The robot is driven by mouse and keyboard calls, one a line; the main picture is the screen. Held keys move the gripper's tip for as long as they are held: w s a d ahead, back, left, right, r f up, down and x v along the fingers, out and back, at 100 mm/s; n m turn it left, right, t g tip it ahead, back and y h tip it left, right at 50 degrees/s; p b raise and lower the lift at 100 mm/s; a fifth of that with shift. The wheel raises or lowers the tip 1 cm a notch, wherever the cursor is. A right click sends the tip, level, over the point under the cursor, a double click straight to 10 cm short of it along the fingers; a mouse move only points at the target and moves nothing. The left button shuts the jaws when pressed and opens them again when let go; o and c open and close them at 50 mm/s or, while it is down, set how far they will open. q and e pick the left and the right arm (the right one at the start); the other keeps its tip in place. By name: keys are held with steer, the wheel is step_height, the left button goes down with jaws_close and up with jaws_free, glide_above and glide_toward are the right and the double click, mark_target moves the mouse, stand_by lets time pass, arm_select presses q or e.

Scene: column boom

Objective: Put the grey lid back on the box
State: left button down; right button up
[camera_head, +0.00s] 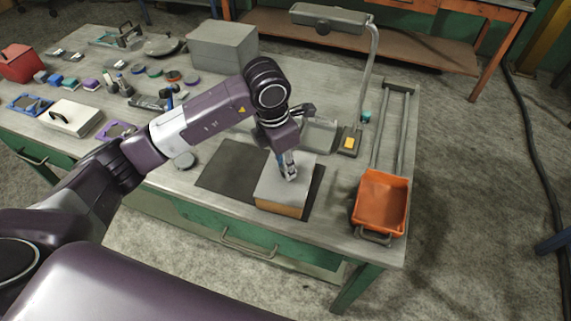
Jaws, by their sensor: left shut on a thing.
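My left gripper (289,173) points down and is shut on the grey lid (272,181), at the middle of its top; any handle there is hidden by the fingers. The lid lies over the wooden box (280,208), whose tan front side shows below it. The lid looks level and roughly in line with the box. I cannot tell whether it is fully seated or a little above the rim. The box stands at the right end of a dark mat (228,170). My right gripper is not in view.
An orange bin (381,203) on rails stands right of the box. A lamp (330,18) with a bent post rises behind, near a small stand with a yellow patch (349,143). A grey case (223,47) and several small tools are farther back left. The mat's left part is clear.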

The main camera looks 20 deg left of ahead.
arm_select(q)
steer(key=shift+b, duration=0.3)
stand_by(0.4)
stand_by(0.3)
steer(key=c, duration=1.6)
jaws_free()
steer(key=shift+o, duration=0.3)
steer(key=o, duration=0.4)
steer(key=shift+o, duration=0.2)
steer(key=shift+r+p, duration=1.85)
steer(key=shift+r, duration=1.65)
